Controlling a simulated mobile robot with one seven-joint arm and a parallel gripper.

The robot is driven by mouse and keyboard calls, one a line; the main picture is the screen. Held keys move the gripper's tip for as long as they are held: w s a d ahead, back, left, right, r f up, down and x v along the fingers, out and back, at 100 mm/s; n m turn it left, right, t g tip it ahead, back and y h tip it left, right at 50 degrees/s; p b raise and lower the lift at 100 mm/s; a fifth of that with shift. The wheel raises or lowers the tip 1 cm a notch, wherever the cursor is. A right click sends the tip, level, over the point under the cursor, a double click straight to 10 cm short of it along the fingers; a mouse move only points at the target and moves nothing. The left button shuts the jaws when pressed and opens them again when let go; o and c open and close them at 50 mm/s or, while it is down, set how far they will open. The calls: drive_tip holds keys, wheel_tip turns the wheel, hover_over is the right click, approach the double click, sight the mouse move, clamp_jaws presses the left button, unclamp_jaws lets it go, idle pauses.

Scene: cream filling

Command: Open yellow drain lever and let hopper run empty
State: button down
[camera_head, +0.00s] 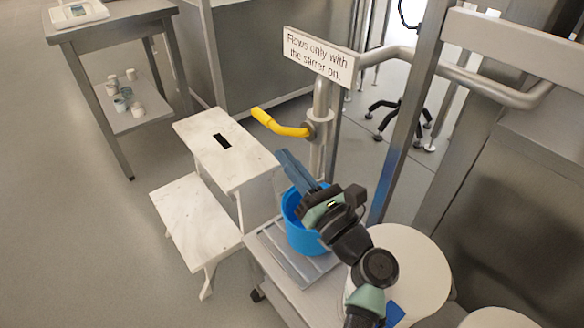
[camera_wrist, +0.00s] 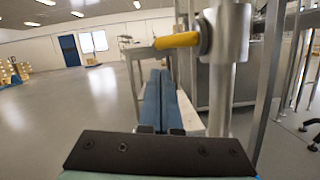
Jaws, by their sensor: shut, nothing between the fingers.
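The yellow drain lever (camera_head: 280,125) sticks out to the left from a grey vertical pipe (camera_head: 318,130) in the head view. In the wrist view the lever (camera_wrist: 178,40) lies level, just above and beyond my fingertips. My gripper (camera_head: 282,156) is shut and empty, with its blue fingers pointing up towards the lever from below; it also shows in the wrist view (camera_wrist: 160,74). I see a gap between fingers and lever in the head view. A blue bucket (camera_head: 297,232) stands under the pipe, partly hidden by my gripper. The hopper's inside is not in view.
A sign (camera_head: 320,57) on the pipe reads "Flows only with the stirrer on." A white step stool (camera_head: 215,150) stands left of the bucket. The bucket is on a low trolley (camera_head: 285,262). A steel table (camera_head: 110,22) is at the upper left, with open floor before it.

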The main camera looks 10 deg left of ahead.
drive_tip(key=b+x, duration=0.1)
drive_tip(key=x, duration=0.5)
drive_tip(key=shift+a+b, duration=0.15)
drive_tip(key=shift+b, duration=0.2)
drive_tip(key=shift+w+a+b, duration=0.1)
drive_tip(key=shift+w+b, duration=0.05)
drive_tip(key=shift+b, duration=0.55)
